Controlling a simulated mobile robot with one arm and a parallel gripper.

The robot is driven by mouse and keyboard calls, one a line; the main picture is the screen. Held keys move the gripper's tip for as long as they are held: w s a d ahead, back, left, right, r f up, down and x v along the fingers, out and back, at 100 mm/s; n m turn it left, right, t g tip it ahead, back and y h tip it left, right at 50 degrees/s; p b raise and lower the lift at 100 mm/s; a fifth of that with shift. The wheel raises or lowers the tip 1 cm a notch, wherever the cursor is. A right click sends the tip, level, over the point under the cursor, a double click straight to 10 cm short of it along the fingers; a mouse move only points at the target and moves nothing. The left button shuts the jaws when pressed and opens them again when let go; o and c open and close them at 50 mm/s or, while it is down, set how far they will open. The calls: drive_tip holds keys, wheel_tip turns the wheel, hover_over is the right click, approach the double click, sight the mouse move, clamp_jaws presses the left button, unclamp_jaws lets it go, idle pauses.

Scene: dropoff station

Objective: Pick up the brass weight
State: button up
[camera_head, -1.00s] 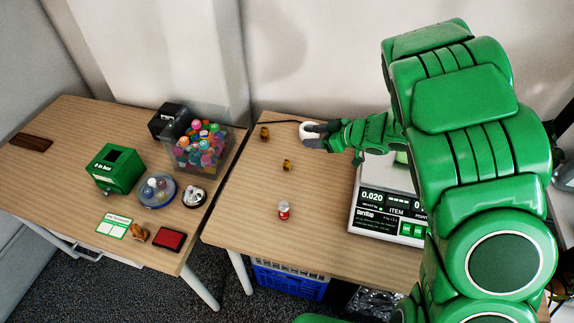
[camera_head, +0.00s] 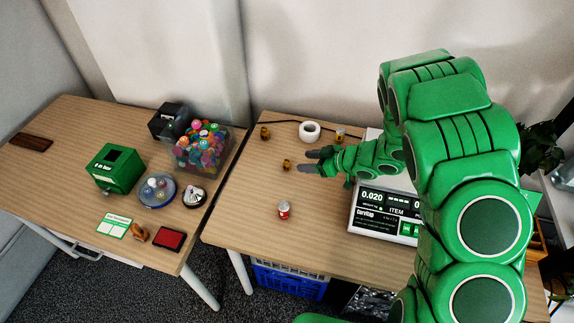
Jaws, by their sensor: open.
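Two small brass weights stand on the right-hand wooden table. The nearer brass weight (camera_head: 287,165) is just left of the fingertips of my gripper (camera_head: 304,161). The other brass weight (camera_head: 265,133) is farther back and to the left. My gripper points left, low over the table, with its grey fingers apart and nothing seen between them. The nearer weight looks apart from the fingers, but I cannot tell the exact gap.
A white roll (camera_head: 310,131) and a small brass-coloured item (camera_head: 340,134) stand behind my gripper. A red-and-white can (camera_head: 284,210) stands in front. A scale (camera_head: 385,213) is right. The left table (camera_head: 60,170) holds a green box (camera_head: 117,168) and a bin of colourful balls (camera_head: 201,146).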

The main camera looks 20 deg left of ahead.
sight(291, 170)
drive_tip(key=shift+f, duration=0.5)
drive_tip(key=shift+x, duration=3.75)
drive_tip(key=shift+a+r, duration=0.1)
drive_tip(key=shift+r, duration=0.05)
clamp_jaws()
